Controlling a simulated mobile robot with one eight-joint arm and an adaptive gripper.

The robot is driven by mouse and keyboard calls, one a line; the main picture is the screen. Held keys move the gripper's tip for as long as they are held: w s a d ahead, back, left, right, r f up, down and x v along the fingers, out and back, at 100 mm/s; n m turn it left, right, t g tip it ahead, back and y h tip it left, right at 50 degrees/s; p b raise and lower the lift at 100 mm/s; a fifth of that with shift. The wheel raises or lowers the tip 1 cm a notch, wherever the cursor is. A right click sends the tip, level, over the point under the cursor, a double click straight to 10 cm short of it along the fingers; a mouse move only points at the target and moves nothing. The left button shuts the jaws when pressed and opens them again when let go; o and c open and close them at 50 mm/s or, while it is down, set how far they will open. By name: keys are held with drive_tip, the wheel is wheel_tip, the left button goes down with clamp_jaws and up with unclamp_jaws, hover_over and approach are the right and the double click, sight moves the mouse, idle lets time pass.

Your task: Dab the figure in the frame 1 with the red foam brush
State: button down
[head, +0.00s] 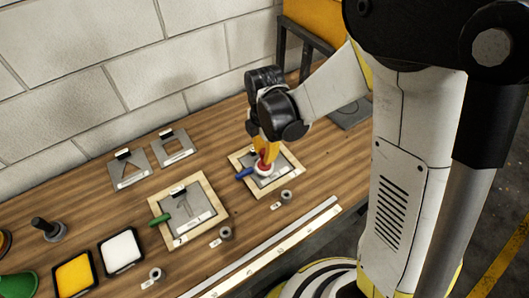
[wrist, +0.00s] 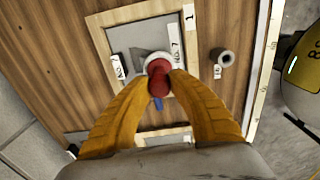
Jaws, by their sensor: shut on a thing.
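My gripper (head: 266,150) is shut on the red foam brush (head: 267,158), which it holds over frame 1 (head: 295,166). In the wrist view the brush (wrist: 158,75) is between the yellow fingers, with a pale round end beyond the red part. That end overlaps the grey plate inside frame 1 (wrist: 189,14); I cannot tell whether it touches. The figure in the frame is mostly hidden behind the brush and gripper. A blue handle (head: 244,173) sticks out at the frame's left side.
A second wooden frame (head: 155,208) with a green handle (head: 160,220) lies to the left. Yellow (head: 74,274) and white (head: 121,249) pads are at lower left. A small ring-shaped holder (head: 286,196) stands beside frame 1. A pale rail (head: 265,255) runs along the front edge.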

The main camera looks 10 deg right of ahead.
drive_tip(key=shift+f+b, duration=0.55)
idle(0.6)
drive_tip(key=shift+r+p, duration=1.65)
drive_tip(key=shift+r, duration=0.7)
drive_tip(key=m, duration=0.1)
drive_tip(key=d+m, duration=0.1)
drive_tip(key=m, duration=0.2)
drive_tip(key=shift+w+d+r+p, duration=0.15)
drive_tip(key=shift+w+d+p, duration=0.1)
drive_tip(key=shift+w+p, duration=0.1)
drive_tip(key=shift+w+d+f+m+b, duration=0.1)
drive_tip(key=shift+d+f+m+b, duration=0.25)
drive_tip(key=shift+f+m, duration=0.4)
drive_tip(key=shift+w+d+f+m+b, duration=0.1)
drive_tip(key=shift+d+f+m+b, duration=0.2)
drive_tip(key=shift+f+m, duration=0.5)
drive_tip(key=shift+w+d+f+m+b, duration=0.1)
drive_tip(key=shift+d+f+m+b, duration=0.25)
drive_tip(key=shift+m, duration=0.7)
